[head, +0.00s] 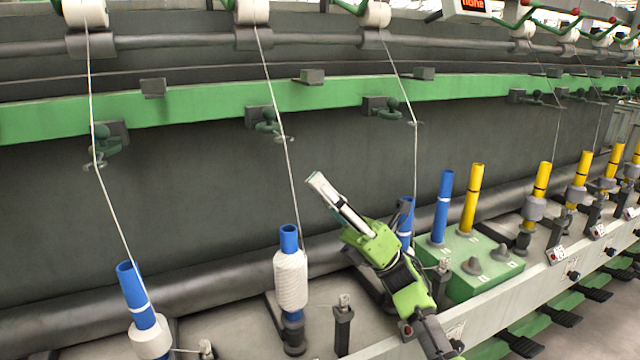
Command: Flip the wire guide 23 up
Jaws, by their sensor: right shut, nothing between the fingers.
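Several small dark green wire guides hang on grey brackets along the green rail. One is at the left (103,142), one in the middle (268,121) and one at the right (392,107); smaller ones show further right. No number is readable, so I cannot tell which is guide 23. A white thread runs down past each of these three guides. My right gripper (317,181) is shut and empty, pointing up and left. In the picture its tips lie below the rail, between the middle and right guides, apart from both. My left gripper is not in view.
The green rail (200,101) crosses the frame. Below stand blue bobbin tubes, one with a white yarn bobbin (291,280). My right arm covers part of a blue tube (405,222). A green box (462,285) with pegs and tubes is at the right.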

